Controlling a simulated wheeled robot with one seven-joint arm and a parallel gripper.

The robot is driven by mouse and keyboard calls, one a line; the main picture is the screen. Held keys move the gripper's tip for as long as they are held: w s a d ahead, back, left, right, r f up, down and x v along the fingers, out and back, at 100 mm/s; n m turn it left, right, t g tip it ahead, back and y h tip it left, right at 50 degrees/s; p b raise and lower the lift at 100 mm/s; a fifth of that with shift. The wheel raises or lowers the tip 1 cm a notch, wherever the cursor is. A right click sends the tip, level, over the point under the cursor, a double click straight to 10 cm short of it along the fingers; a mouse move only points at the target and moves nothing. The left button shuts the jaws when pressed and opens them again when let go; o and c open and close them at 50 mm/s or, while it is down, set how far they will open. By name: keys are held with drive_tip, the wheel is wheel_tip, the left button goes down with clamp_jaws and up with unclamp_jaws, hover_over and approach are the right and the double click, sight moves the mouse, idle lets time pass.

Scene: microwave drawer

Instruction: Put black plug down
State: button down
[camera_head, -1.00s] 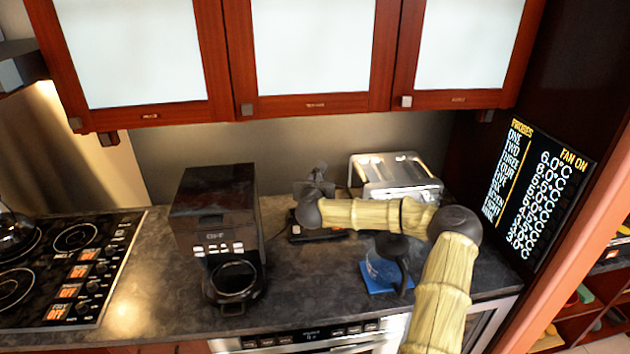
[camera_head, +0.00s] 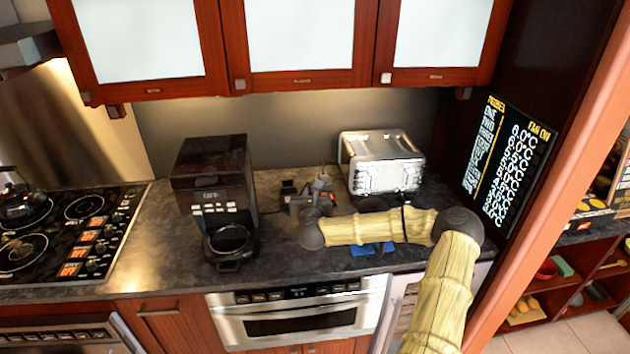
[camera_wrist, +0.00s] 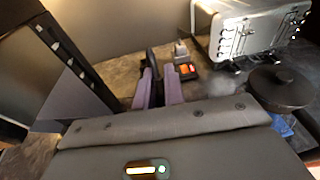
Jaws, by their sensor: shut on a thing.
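My gripper (camera_wrist: 158,84) has its two purple fingers close together in the wrist view. A dark, narrow piece that appears to be the black plug (camera_wrist: 151,60) shows at the fingertips, and the gripper is shut on it. In the head view my gripper (camera_head: 322,188) is over the counter, between the coffee maker and the toaster; the plug cannot be made out there. I cannot tell whether the plug touches the counter.
A power strip with a red switch (camera_wrist: 187,71) lies just beyond my fingers. The coffee maker (camera_head: 212,190) stands left and the silver toaster (camera_head: 382,165) right. Bare counter (camera_head: 275,250) lies in front.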

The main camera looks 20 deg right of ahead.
drive_tip(key=s+a+f+n+t+y+b, duration=0.1)
drive_tip(key=s+a+f+n+y, duration=0.15)
drive_tip(key=s+a+f, duration=0.55)
drive_tip(key=s+a+f+n+y+b, duration=0.1)
drive_tip(key=s+a+f+y, duration=0.35)
drive_tip(key=f, duration=0.65)
drive_tip(key=s+a+f+h+b, duration=0.1)
drive_tip(key=s+a+f+b, duration=0.1)
drive_tip(key=f+b, duration=0.6)
drive_tip(key=shift+s+a+f+n, duration=0.35)
drive_tip(key=shift+a+f, duration=0.45)
drive_tip(key=shift+a, duration=0.1)
